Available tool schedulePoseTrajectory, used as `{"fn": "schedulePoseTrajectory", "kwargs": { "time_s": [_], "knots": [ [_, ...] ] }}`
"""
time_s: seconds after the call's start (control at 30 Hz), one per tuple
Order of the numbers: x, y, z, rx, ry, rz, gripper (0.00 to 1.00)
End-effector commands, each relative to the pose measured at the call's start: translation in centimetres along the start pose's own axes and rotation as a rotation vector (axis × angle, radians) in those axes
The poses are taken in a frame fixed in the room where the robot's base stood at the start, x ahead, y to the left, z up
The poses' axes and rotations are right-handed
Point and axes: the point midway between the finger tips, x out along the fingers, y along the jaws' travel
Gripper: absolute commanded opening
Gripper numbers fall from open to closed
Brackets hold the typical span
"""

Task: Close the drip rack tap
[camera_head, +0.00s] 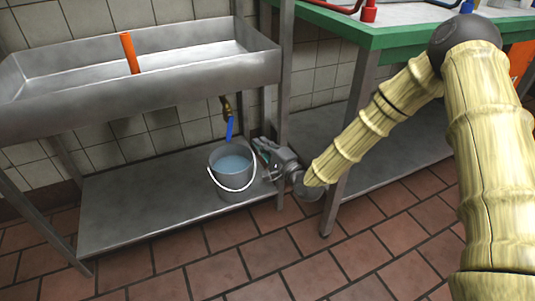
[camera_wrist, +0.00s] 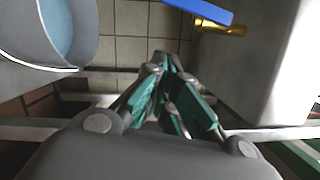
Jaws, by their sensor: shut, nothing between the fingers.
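The drip rack tap (camera_head: 227,108) is a small brass fitting under the steel basin, with a blue lever (camera_head: 229,129) that points down in the head view. In the wrist view the brass body (camera_wrist: 222,28) and the blue lever (camera_wrist: 196,9) show at the top, a little right of my fingertips. My gripper (camera_head: 262,148) is low beside the bucket, below and right of the lever. Its teal-padded fingers (camera_wrist: 172,62) are shut with nothing between them, and they are apart from the lever.
A grey bucket (camera_head: 216,181) of water stands on the lower shelf (camera_head: 150,205) under the tap, left of my gripper. The basin (camera_head: 190,82) is above, with an orange upright piece (camera_head: 130,52). A rack leg (camera_head: 285,100) and a green-edged table (camera_head: 425,35) are at right.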

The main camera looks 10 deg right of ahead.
Motion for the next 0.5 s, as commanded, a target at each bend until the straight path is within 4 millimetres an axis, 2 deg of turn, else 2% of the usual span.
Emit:
{"fn": "schedulePoseTrajectory", "kwargs": {
  "time_s": [0.27, 0.3, 0.5],
  "knots": [
    [4.6, 0.3, 0.1, -0.003, -0.002, -0.001, 0.00],
    [4.6, 0.4, 1.0, -0.002, -0.004, 0.000, 0.00],
    [5.0, 0.2, 3.1, -0.001, -0.002, 0.000, 0.00]
  ]
}}
